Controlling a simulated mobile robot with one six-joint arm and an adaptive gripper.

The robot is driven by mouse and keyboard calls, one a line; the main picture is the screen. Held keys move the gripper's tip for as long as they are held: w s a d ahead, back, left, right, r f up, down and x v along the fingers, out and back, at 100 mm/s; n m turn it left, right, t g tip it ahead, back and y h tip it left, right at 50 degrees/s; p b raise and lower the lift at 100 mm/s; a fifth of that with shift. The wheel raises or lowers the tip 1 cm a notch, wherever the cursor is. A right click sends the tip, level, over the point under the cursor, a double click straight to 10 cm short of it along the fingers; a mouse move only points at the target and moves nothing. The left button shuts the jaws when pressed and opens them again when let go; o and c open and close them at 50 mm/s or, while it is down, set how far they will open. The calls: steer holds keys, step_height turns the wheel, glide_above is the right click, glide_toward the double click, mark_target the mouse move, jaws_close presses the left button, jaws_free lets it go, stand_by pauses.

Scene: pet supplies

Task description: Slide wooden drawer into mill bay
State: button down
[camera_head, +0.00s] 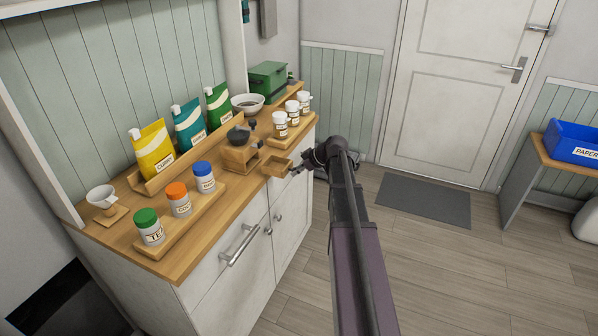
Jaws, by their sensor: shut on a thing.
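The wooden mill (237,158) stands upright on the counter, with a dark bowl-shaped top and a crank. Its bay seems to face right, toward the drawer, but the opening is too small to make out. The small wooden drawer (277,166) is an open box just right of the mill, near the counter's front edge. A narrow gap seems to lie between them. My gripper (296,169) is shut on the drawer's right end. The fingertips are small and partly hidden by my dark wrist.
A tray with several white jars (280,124) stands behind the drawer. A tray of capped jars (178,199) is left of the mill, with upright pouches (189,126) behind. A white bowl (247,103) and green box (267,82) stand farther back. Open floor lies right.

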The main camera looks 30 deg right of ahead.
mark_target(291, 167)
steer(key=shift+w+a+f+b, duration=0.2)
steer(key=shift+w+a, duration=0.4)
steer(key=shift+w, duration=0.2)
steer(key=shift+w+a+f+b, duration=0.2)
steer(key=shift+w+a, duration=0.4)
steer(key=shift+w, duration=0.15)
steer(key=shift+w+a, duration=1.1)
steer(key=shift+w, duration=0.3)
steer(key=shift+w+a, duration=1.1)
steer(key=shift+w, duration=0.3)
steer(key=shift+w+a, duration=1.1)
steer(key=shift+w, duration=0.3)
steer(key=shift+c, duration=1.9)
jaws_free()
steer(key=shift+s, duration=0.1)
